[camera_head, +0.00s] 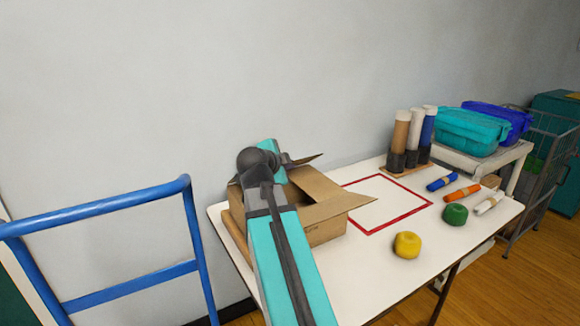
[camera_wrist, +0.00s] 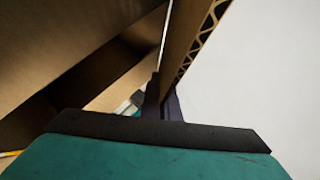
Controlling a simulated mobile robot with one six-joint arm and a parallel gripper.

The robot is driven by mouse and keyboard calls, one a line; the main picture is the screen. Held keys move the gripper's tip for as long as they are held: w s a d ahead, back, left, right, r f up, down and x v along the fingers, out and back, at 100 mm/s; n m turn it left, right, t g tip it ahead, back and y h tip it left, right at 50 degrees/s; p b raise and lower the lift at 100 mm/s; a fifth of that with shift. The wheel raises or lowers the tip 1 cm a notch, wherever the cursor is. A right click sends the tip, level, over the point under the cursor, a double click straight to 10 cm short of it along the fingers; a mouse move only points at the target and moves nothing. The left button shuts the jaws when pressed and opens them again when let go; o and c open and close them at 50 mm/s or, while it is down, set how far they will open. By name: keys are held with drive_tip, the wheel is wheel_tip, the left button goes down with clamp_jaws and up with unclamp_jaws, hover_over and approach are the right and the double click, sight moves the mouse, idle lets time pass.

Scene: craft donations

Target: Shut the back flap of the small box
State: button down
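The small box (camera_head: 325,228) is an open brown cardboard box at the left of the white table. Its front right flap (camera_head: 338,208) sticks outward. A back flap (camera_head: 303,160) stands out at the far rim, partly hidden behind my gripper (camera_head: 285,160). In the wrist view a cardboard flap (camera_wrist: 190,38) with a corrugated edge rises right at the dark fingertips of my gripper (camera_wrist: 164,95). The fingers look close together. I cannot tell whether they grip the flap or only touch it. The box inside (camera_wrist: 75,40) shows at left. My arm hides the box's left part.
A red square outline (camera_head: 385,228) marks free table right of the box. Yellow (camera_head: 407,245) and green (camera_head: 455,214) rolls, several tied bundles (camera_head: 462,193), and tubes in a stand (camera_head: 400,140) lie farther right. A blue rail (camera_head: 100,207) stands at left. The wall is behind.

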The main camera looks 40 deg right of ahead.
drive_tip(key=c, duration=2.5)
unclamp_jaws()
drive_tip(key=o, duration=0.5)
drive_tip(key=b+v, duration=0.2)
drive_tip(key=v, duration=0.8)
drive_tip(key=shift+s+a, duration=0.1)
drive_tip(key=shift+a, duration=0.25)
drive_tip(key=shift+b+v, duration=0.7)
drive_tip(key=shift+v, duration=0.85)
drive_tip(key=shift+r, duration=0.1)
